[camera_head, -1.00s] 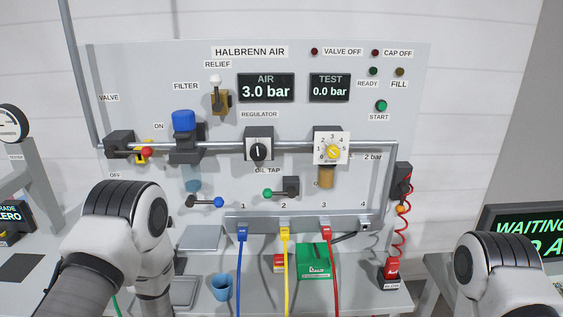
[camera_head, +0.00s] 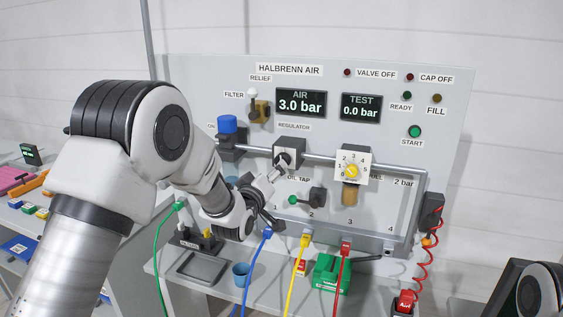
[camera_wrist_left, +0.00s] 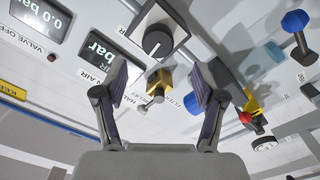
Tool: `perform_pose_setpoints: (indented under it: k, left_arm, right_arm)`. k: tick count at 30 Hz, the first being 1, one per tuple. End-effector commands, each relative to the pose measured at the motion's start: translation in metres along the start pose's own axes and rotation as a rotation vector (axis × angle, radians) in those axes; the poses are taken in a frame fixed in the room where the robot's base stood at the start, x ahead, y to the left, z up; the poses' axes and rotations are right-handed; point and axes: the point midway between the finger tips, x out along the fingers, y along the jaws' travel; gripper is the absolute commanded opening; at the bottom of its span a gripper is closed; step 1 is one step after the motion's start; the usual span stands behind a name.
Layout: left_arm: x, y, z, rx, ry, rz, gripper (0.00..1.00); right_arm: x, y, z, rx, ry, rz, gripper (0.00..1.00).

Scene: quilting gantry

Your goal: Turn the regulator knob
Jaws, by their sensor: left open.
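The regulator is a pale square block with a round black knob (camera_head: 283,160), on the pipe of the panel under the REGULATOR label. In the left wrist view the black knob (camera_wrist_left: 157,42) shows a white pointer line. My right gripper is out of view.
The AIR display (camera_head: 301,104) reads 3.0 bar and the TEST display (camera_head: 361,107) 0.0 bar. A dial with a yellow knob (camera_head: 352,171) is right of the regulator, the blue-capped filter (camera_head: 228,124) left. A green-handled oil tap (camera_head: 308,199) and coloured hoses are below.

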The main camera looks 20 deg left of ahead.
Motion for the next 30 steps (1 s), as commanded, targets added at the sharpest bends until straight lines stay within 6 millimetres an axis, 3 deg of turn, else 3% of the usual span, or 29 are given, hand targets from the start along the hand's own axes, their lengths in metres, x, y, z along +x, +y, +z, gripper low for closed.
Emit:
perform_pose_setpoints:
  k: [12,21,26,30]
  left_arm:
    - [0.068,0.001,0.000,0.001,-0.003,-0.001,0.70]
    - [0.074,-0.001,0.002,0.001,-0.003,-0.001,0.70]
    - [0.074,-0.001,0.002,0.001,-0.003,-0.001,0.13]
    - [0.074,-0.001,0.002,0.001,-0.003,-0.001,0.10]
  right_arm:
    - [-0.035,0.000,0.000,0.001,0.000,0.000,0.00]
    - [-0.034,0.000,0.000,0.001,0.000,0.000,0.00]
    - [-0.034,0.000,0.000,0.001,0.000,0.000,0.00]
    - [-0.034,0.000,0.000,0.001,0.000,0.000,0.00]
